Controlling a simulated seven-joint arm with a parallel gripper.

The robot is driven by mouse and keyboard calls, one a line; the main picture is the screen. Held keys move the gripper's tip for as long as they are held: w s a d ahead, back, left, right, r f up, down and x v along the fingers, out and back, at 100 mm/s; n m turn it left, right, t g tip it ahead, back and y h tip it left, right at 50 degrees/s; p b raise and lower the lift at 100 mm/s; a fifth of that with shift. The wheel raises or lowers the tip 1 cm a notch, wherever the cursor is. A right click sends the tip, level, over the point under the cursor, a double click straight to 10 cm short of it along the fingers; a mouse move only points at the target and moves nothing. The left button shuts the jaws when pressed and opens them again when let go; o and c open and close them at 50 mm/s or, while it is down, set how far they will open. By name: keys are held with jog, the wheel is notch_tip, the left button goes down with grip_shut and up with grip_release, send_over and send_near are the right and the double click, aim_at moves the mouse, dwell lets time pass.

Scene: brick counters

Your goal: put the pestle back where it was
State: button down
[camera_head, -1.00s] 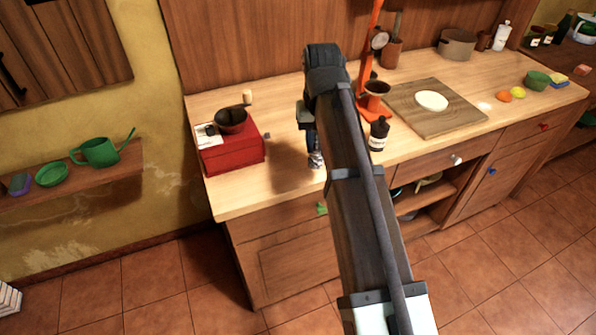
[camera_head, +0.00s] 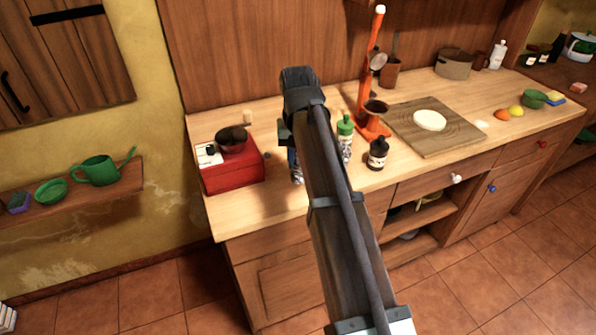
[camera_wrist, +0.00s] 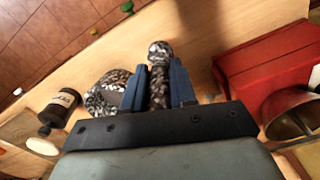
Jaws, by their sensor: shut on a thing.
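The grey speckled pestle (camera_wrist: 158,86) is in the wrist view, between the two blue fingers of my gripper (camera_wrist: 160,73). My gripper is shut on it, and its rounded end sticks out past the fingertips. A speckled round vessel, seemingly the mortar (camera_wrist: 101,100), stands beside the left finger in the wrist view; the finger hides part of it. In the head view, my gripper (camera_head: 293,160) is over the counter right of the red box, with a bit of the pestle (camera_head: 297,177) showing below.
A red box (camera_head: 233,172) with a dark bowl (camera_head: 233,139) stands left of my gripper. The counter front between is clear.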

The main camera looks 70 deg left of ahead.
aim_at(298, 167)
jog(key=shift+f, duration=2.2)
jog(key=shift+f, duration=0.1)
jog(key=c, duration=0.9)
grip_release()
notch_tip(298, 167, up, 12)
jog(key=shift+r, duration=0.15)
jog(key=shift+w, duration=0.1)
